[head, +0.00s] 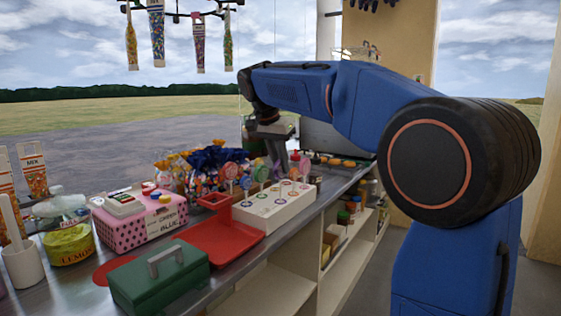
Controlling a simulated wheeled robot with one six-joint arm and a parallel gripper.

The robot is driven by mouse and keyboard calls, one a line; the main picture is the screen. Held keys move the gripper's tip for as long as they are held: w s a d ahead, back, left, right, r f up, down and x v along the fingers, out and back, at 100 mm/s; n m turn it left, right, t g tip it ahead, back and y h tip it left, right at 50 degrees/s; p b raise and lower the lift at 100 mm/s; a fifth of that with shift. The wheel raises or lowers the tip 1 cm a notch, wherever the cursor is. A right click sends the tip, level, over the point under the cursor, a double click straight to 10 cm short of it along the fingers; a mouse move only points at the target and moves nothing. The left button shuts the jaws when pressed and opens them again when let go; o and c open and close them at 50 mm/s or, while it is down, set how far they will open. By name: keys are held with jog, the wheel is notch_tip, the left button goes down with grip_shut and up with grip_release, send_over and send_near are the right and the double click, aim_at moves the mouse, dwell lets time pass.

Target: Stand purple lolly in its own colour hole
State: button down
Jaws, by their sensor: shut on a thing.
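A white lolly stand (268,217) with rows of coloured rings round its holes stands on the counter, right of the red tray. Several round lollies are upright at it, among them a pink one (231,171) and a green one (261,173). My gripper (281,165) points down over the far part of the stand, shut on a lolly. The held lolly is small and partly hidden at this distance, so its purple colour does not show clearly. I cannot tell whether its stick touches a hole.
A red tray (222,238) and a green cash box (160,280) stand in front of the stand. A pink dotted box (140,222) is left, wrapped sweets (205,165) behind. Jars fill shelves below right. Candy tubes hang above.

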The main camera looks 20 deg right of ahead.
jog(key=shift+f, duration=0.1)
dwell(0.3)
jog(key=shift+f, duration=1.05)
jog(key=c, duration=1.1)
grip_release()
jog(key=shift+r, duration=4.5)
